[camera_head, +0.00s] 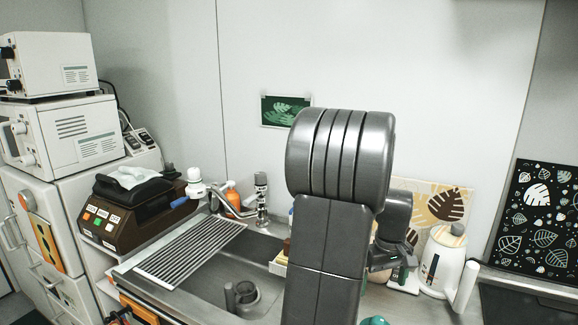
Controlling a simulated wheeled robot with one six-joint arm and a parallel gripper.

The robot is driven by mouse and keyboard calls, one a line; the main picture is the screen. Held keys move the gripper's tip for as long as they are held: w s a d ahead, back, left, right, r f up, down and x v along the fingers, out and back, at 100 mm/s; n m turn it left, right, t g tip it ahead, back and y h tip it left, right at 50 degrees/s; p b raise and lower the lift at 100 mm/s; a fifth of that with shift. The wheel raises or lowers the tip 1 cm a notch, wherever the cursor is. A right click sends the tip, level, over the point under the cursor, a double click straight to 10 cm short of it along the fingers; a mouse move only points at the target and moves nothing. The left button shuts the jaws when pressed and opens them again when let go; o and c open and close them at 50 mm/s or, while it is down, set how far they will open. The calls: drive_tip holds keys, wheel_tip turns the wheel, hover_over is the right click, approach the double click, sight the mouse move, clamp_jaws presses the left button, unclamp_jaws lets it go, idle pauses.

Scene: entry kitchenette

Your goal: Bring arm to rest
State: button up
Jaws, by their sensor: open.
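My grey arm (330,230) rises from the bottom edge in the middle of the view, with its rounded elbow in front of the wall. Its wrist part (396,215) shows just right of and behind the upright link. My gripper (388,258) shows only partly below the wrist, above the counter's right part and left of the white kettle. It is open, and I see nothing held in it. The upright link hides part of the gripper and the counter behind it.
A sink (205,283) with a drying rack (190,252) and a faucet (225,197) lies left of my arm. A white kettle (447,262) and a leaf-pattern board (432,205) stand close on the right. A dark brown appliance (130,212) and stacked white devices (65,130) stand left.

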drive_tip(key=f, duration=0.1)
drive_tip(key=w+f, duration=0.1)
drive_tip(key=f, duration=0.2)
drive_tip(key=shift+w+d+f, duration=0.1)
drive_tip(key=shift+w+d, duration=0.2)
drive_tip(key=shift+w, duration=0.05)
drive_tip(key=shift+a, duration=0.1)
